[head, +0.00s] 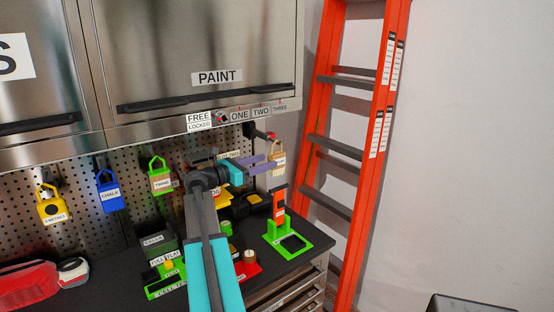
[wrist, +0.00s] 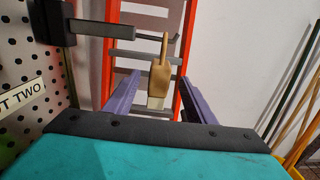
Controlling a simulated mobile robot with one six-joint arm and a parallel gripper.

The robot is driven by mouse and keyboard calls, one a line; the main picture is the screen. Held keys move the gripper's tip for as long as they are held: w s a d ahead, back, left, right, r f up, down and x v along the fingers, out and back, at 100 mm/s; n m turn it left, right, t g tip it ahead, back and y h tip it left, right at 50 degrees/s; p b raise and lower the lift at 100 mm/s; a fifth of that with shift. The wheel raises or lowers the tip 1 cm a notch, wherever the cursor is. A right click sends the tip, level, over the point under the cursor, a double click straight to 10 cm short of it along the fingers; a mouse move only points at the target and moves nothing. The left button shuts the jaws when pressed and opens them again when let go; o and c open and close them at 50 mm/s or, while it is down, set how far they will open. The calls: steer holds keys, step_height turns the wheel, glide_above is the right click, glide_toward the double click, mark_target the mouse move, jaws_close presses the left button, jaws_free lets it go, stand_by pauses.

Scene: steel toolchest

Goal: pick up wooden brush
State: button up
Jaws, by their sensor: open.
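The wooden brush (wrist: 161,78) hangs upright in the wrist view from the end of a dark rod, with its thin handle up and pale bristles down. In the head view the tan brush (head: 278,158) hangs at the right end of the pegboard. My gripper (head: 266,162) points right towards it, its purple fingers close to it. In the wrist view my gripper (wrist: 161,80) is open, with one finger on each side of the brush. I cannot tell whether the brush is between the fingertips or just beyond them. Nothing is held.
The rod (wrist: 100,29) sticks out from the pegboard (wrist: 18,75) at the left. An orange ladder (head: 370,130) stands behind the brush. Several padlocks, such as a blue one (head: 108,190), hang on the pegboard. A green stand (head: 288,240) is on the dark worktop below.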

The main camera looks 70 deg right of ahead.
mark_target(277, 159)
steer(key=shift+s+d, duration=0.35)
steer(key=shift+d, duration=0.1)
steer(key=shift+d, duration=0.1)
steer(key=shift+p+x, duration=1.3)
steer(key=shift+x, duration=0.7)
steer(key=shift+s+d+f, duration=0.2)
steer(key=shift+s+d, duration=0.15)
steer(key=shift+d, duration=0.1)
steer(key=c, duration=1.2)
